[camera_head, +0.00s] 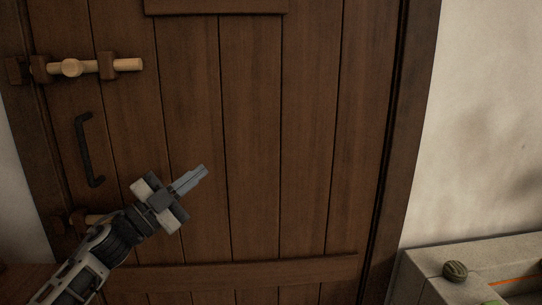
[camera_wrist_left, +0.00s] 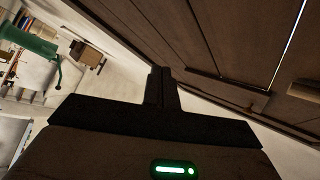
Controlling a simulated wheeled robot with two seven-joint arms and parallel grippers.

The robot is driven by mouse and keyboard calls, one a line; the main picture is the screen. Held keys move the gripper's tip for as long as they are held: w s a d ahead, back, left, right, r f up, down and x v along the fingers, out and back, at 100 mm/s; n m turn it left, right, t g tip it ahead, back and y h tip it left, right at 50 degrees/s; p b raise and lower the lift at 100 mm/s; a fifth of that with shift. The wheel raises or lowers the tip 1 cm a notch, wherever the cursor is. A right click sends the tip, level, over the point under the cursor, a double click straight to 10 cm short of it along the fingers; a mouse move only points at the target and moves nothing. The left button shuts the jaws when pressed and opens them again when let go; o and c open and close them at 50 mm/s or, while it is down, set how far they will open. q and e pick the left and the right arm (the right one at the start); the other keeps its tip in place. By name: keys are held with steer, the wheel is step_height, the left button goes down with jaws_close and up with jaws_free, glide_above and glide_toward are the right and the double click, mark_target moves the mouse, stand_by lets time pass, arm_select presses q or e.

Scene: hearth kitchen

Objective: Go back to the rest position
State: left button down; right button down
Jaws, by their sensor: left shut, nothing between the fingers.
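My left gripper (camera_head: 189,180) comes in from the lower left in the head view, in front of a dark wooden plank door (camera_head: 255,140). Its fingers are together with nothing between them, pointing up and to the right. In the left wrist view the shut fingers (camera_wrist_left: 161,88) show as a dark block at the centre, and the door (camera_wrist_left: 230,40) fills the upper right. My right gripper is not in either view.
The door has a wooden sliding bolt (camera_head: 100,67) at upper left, a black handle (camera_head: 88,150), and a lower bolt (camera_head: 88,219) partly behind my left arm. A pale stone ledge (camera_head: 425,272) with a dark striped round object (camera_head: 455,270) stands at lower right.

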arm_select(q)
steer(key=s+f+n+t+y, duration=0.1)
steer(key=s+f+n+y, duration=0.45)
steer(key=f, duration=0.65)
steer(key=s+f+n+t+y, duration=0.1)
steer(key=s+f+n+y, duration=0.5)
steer(key=f, duration=0.6)
steer(key=s+f+n+g+y, duration=0.2)
steer(key=s+f+n+g, duration=0.3)
steer(key=s+f, duration=1)
steer(key=s+g, duration=0.2)
steer(key=s, duration=0.2)
